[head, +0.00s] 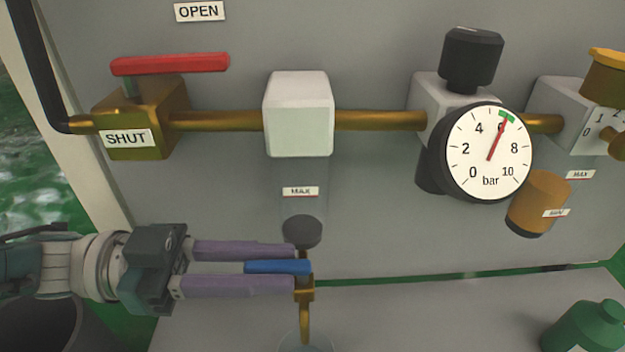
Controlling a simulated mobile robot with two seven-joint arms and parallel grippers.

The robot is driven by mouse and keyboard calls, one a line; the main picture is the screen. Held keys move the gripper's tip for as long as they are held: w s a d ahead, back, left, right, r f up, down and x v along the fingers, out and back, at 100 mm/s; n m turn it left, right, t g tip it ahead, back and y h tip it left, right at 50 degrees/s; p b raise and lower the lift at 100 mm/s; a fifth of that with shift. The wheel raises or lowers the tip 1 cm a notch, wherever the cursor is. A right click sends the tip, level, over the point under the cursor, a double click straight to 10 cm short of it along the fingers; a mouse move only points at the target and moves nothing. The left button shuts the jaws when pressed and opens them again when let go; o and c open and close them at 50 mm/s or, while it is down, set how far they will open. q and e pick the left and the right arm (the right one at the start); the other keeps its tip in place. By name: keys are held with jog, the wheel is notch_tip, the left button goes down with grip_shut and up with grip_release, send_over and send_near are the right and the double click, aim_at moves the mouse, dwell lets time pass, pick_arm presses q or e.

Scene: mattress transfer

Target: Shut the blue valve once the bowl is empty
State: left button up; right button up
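The blue valve handle (277,267) lies level, pointing left from a brass drain fitting (304,290). The clear bowl (303,208) hangs under a pale grey block (298,115), with a MAX label and a dark round bottom piece. I see no liquid in the bowl, though it is faint against the panel. My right gripper is not in view.
A red lever (170,64) lies level above the SHUT label (127,138). The gauge (488,152) needle points near 6 bar, at a green mark. A clear vessel (306,344) stands below the drain. A green bottle (585,328) stands at lower right.

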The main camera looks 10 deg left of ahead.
pick_arm(q)
jog(key=shift+o, duration=1.2)
jog(key=shift+s, duration=0.1)
jog(key=shift+n+t, duration=0.3)
